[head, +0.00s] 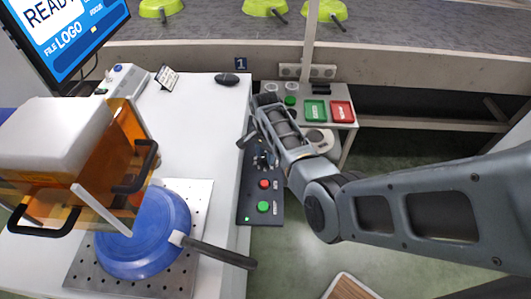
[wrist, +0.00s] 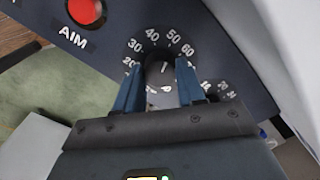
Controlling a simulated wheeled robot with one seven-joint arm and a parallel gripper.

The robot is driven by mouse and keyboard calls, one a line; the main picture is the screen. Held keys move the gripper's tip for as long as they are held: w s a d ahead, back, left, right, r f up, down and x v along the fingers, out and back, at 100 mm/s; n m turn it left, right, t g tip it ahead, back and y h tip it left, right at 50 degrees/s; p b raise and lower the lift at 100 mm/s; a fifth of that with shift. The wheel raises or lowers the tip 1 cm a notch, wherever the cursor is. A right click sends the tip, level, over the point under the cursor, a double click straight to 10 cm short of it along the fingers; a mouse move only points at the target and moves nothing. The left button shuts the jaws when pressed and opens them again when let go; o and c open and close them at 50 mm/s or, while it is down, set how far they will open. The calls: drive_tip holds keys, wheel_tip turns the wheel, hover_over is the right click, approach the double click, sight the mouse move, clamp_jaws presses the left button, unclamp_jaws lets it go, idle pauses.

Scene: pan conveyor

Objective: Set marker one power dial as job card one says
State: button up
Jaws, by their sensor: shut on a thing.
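The power dial (wrist: 159,72) is a dark round knob in the wrist view, with a printed scale showing 20 to 60 around its far side. A short white mark on it points up, seemingly between 40 and 50; the exact value is hard to read. My gripper (wrist: 158,82) is shut on this dial, one blue finger on each side. In the head view the dial is mostly hidden by my gripper at the black control panel (head: 245,203). The job card (head: 167,77) stands on the white table; its text is too small to read.
The panel has a red button (head: 264,184) and a green button (head: 263,207). A second scale (wrist: 222,90) shows beside the dial. A blue pan (head: 150,240) lies on a perforated plate, its handle (head: 220,252) reaching toward the panel.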

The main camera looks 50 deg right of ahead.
drive_tip(key=shift+m, duration=0.3)
drive_tip(key=o, duration=1)
drive_tip(key=shift+o, duration=0.2)
drive_tip(key=shift+r, duration=0.1)
wheel_tip(320, 180, up, 8)
drive_tip(key=shift+f, duration=0.2)
